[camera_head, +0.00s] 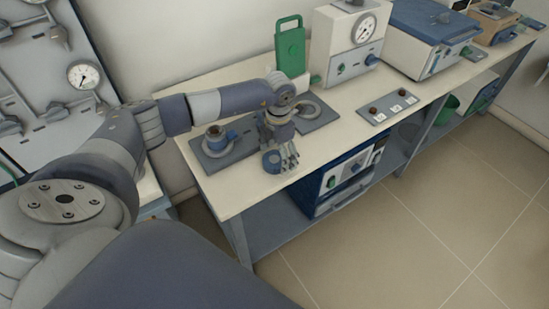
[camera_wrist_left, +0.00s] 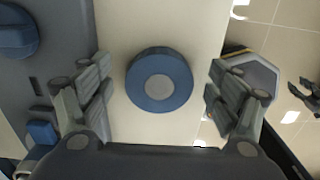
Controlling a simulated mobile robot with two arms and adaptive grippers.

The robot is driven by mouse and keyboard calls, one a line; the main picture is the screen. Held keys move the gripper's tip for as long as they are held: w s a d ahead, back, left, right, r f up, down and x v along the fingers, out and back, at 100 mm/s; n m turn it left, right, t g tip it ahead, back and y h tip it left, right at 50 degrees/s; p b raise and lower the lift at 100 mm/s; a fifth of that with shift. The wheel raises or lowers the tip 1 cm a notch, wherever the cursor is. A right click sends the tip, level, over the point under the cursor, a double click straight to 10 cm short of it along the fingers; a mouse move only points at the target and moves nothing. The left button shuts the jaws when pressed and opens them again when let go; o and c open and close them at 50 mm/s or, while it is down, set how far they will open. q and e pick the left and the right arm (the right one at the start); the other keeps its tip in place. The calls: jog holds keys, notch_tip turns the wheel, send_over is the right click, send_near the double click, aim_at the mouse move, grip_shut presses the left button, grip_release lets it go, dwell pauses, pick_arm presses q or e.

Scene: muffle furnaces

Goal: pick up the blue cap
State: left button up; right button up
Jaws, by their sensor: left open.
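The blue cap (camera_head: 271,161) is a short round disc with a grey centre, lying on the cream bench top near its front edge. In the left wrist view the cap (camera_wrist_left: 159,80) lies between my two open fingers, with clear space on both sides. My left gripper (camera_head: 284,160) points down at the bench beside the cap in the head view; it also shows in the left wrist view (camera_wrist_left: 158,92), open and empty.
A grey plate (camera_head: 214,155) with a round fitting lies left of the cap; another plate (camera_head: 318,120) lies behind. A switch panel (camera_head: 388,107) is to the right. A green handled plate (camera_head: 290,50) and a gauge box (camera_head: 350,45) stand at the back.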

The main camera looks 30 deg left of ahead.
pick_arm(q)
jog(key=shift+f, duration=0.45)
jog(key=shift+c, duration=0.3)
jog(key=c, duration=1.2)
jog(key=shift+r, duration=0.1)
jog(key=shift+c, duration=0.2)
